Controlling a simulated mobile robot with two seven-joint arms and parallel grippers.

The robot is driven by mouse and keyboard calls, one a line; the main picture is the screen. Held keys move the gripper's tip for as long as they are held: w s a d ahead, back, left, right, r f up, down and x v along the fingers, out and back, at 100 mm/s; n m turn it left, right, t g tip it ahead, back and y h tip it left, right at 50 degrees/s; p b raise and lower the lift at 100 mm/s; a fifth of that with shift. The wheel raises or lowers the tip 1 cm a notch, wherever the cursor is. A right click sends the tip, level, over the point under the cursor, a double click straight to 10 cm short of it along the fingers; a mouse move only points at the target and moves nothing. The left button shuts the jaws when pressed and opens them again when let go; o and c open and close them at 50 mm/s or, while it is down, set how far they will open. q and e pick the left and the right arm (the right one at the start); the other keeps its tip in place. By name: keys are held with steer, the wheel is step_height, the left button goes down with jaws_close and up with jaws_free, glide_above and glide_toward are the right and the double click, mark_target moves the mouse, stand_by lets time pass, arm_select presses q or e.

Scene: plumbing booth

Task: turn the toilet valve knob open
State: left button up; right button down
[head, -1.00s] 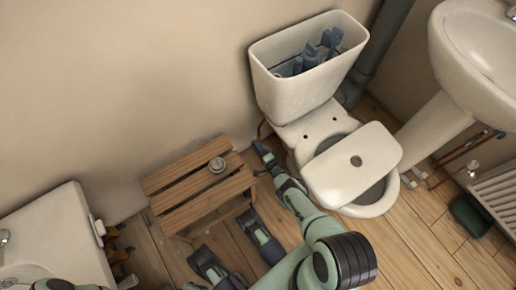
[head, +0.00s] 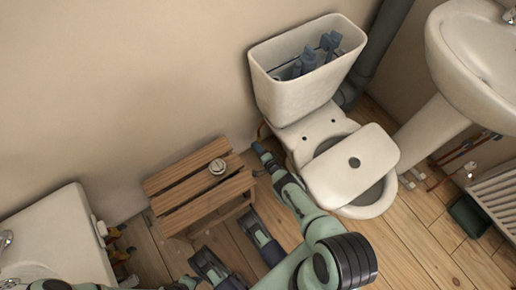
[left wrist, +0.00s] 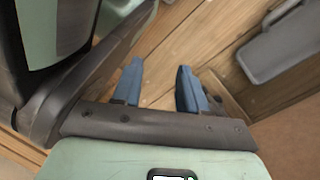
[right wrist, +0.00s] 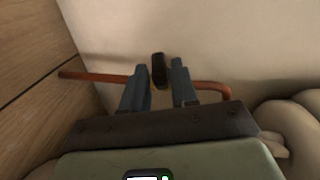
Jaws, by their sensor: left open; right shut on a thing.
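The valve knob is a small dark oval handle (right wrist: 158,70) on a copper pipe (right wrist: 98,76), low by the wall, in the right wrist view. My right gripper (right wrist: 160,76) is shut on the knob, which shows between its fingertips. In the head view, my right gripper (head: 264,155) is low beside the toilet (head: 300,122), left of the bowl; the knob itself is too small or hidden to make out there. In the left wrist view, my left gripper (left wrist: 158,80) is open and empty above the wooden floor.
A slatted wooden stool (head: 190,190) with a small round metal item (head: 217,166) stands left of the right gripper. A white lid (head: 350,178) lies across the bowl; the cistern is open. A basin (head: 470,60) is at right, and a white fixture (head: 50,235) at lower left.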

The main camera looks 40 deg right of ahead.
steer(key=c, duration=1.1)
jaws_free()
steer(key=shift+o, duration=0.2)
arm_select(q)
steer(key=w+d+r+t+p, duration=0.2)
steer(key=w+r+p, duration=0.4)
steer(key=w+r, duration=0.1)
steer(key=shift+d+r+m+t, duration=0.15)
steer(key=shift+r+m+t, duration=0.25)
steer(key=shift+r, duration=0.45)
arm_select(e)
steer(key=v, duration=1.2)
